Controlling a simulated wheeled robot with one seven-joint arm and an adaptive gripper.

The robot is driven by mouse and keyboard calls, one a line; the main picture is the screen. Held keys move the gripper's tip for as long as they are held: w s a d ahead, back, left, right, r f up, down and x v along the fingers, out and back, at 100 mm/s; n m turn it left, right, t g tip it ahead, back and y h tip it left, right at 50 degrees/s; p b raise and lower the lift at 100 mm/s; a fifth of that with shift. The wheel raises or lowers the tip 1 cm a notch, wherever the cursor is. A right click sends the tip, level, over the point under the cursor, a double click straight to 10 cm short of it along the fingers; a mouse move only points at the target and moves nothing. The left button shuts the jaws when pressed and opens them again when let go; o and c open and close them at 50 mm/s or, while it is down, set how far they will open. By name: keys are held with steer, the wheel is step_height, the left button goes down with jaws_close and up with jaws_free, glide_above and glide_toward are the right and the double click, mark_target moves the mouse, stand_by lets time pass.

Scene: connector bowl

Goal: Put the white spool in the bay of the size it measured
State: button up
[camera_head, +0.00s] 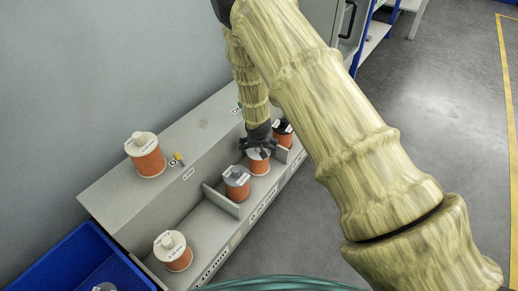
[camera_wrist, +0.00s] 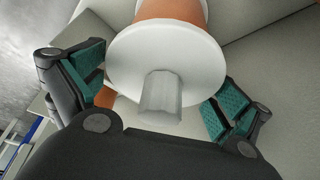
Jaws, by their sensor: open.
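A white spool (camera_head: 259,166) with orange winding stands upright in the middle bay, below my gripper (camera_head: 260,146). In the wrist view my gripper (camera_wrist: 158,92) is open, with a teal-padded finger on each side of the white spool (camera_wrist: 165,62) and its grey hub knob. The fingers look apart from the flange. Two other pale-topped spools are in the head view: one (camera_head: 146,160) on the upper ledge, one (camera_head: 174,255) in the near-left bay (camera_head: 215,229). The bay labels are too small to read surely.
A grey-topped spool (camera_head: 236,186) stands beside the white one in the middle bay. A dark-topped spool (camera_head: 283,132) stands in the far bay. Low dividers (camera_head: 221,201) separate the bays. A blue bin (camera_head: 75,262) is at lower left. A small yellow item (camera_head: 179,158) lies on the ledge.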

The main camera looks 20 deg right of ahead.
steer(key=p+v, duration=0.6)
steer(key=v, duration=0.6)
steer(key=s+d+f+n+g+y, duration=0.1)
steer(key=s+f, duration=0.5)
steer(key=s, duration=0.3)
steer(key=s+f+g, duration=0.1)
steer(key=s+f, duration=0.5)
steer(key=s, duration=0.4)
steer(key=s+f+n+g, duration=0.2)
steer(key=s, duration=2.4)
steer(key=shift+s+d+f, duration=0.25)
steer(key=shift+s+f, duration=0.05)
steer(key=shift+f, duration=0.1)
steer(key=shift+r, duration=0.1)
step_height(320, 180, up, 35)
steer(key=p, duration=3.4)
steer(key=shift+p, duration=0.4)
